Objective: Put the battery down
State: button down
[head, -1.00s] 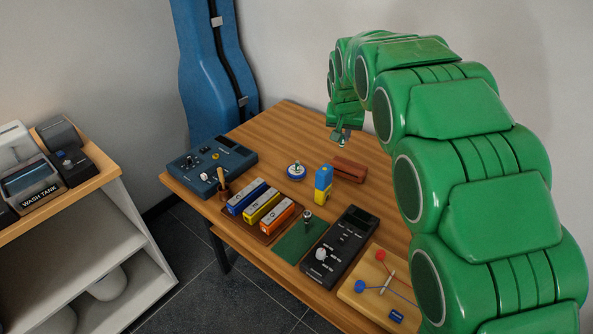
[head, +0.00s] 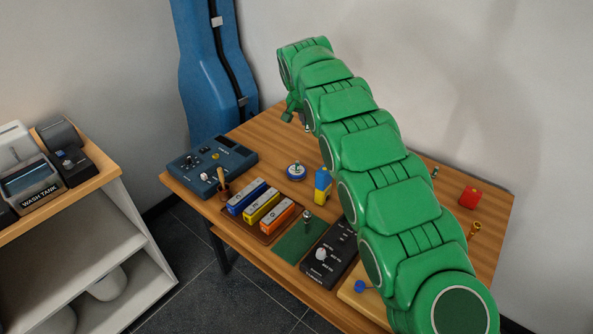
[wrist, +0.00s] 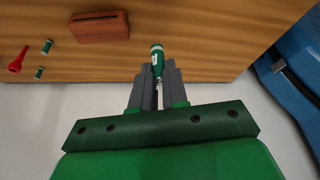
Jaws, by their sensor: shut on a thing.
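My gripper (wrist: 158,76) is shut on the battery (wrist: 157,58), a small green cylinder with a white mark and pale top, between the grey fingertips in the wrist view. The held battery appears above the wooden table; whether it touches the top cannot be told. Two similar small green cylinders lie on the table in the wrist view, one here (wrist: 47,46) and one nearer (wrist: 39,73).
A brown block (wrist: 100,27) and a red piece (wrist: 18,60) lie on the table. The head view shows a blue device (head: 212,163), a tray of coloured blocks (head: 262,232), a round blue-white piece (head: 296,171) and a black meter (head: 322,262). My arm covers the table's middle.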

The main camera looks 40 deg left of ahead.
jog(key=shift+s+a+f+m, duration=0.15)
jog(key=shift+s+a+f, duration=0.05)
jog(key=shift+a, duration=0.35)
jog(key=shift+s+a+f+m, duration=0.15)
jog(key=shift+s+a, duration=0.05)
jog(key=shift+a, duration=0.35)
jog(key=shift+a, duration=0.1)
jog(key=shift+f, duration=7.55)
jog(key=shift+f, duration=0.15)
jog(key=c, duration=1.1)
grip_release()
jog(key=shift+c, duration=0.2)
jog(key=v, duration=1.2)
jog(key=shift+a, duration=0.15)
